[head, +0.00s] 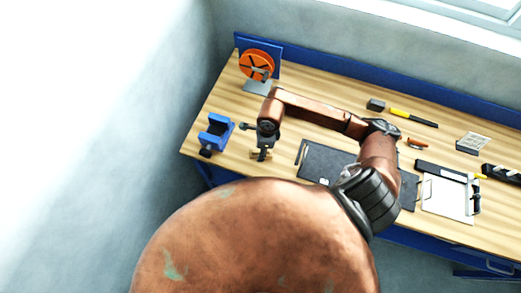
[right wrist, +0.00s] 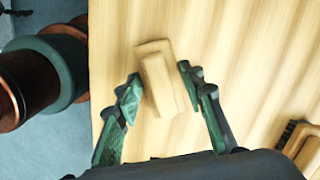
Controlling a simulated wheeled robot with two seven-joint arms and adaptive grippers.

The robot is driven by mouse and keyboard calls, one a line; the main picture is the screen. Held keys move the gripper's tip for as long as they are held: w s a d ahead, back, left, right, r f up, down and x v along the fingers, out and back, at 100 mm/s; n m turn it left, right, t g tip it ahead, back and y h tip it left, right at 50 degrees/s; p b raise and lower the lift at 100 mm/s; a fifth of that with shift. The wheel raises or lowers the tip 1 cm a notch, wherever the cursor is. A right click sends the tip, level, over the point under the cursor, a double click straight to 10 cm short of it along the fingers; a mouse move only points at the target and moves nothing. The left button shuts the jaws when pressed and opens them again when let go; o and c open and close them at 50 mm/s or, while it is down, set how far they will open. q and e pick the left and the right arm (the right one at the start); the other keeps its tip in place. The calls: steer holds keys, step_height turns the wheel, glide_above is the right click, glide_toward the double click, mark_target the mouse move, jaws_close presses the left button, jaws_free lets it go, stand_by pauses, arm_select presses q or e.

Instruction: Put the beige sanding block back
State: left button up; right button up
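The beige sanding block (right wrist: 165,85) shows in the right wrist view, slightly tilted in the picture over the pale wooden bench top. My right gripper (right wrist: 158,85) has its two green fingers apart, one on each side of the block. The fingertips are close to its sides, and contact is hard to judge. In the head view my right gripper (head: 262,148) points down over the bench's left part. A small beige shape there is partly hidden by it. My left gripper is in neither view.
A blue holder (head: 216,131) stands left of the gripper, and an orange disc on a stand (head: 257,65) behind it. A dark mat (head: 318,163) and a clipboard (head: 446,195) lie to the right. In the wrist view a brush (right wrist: 298,145) lies at lower right.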

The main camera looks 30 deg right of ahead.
steer(key=shift+o, duration=1.4)
steer(key=shift+r, duration=0.6)
step_height(320, 180, up, 11)
steer(key=d+b, duration=0.1)
steer(key=shift+s, duration=0.35)
steer(key=shift+d, duration=0.1)
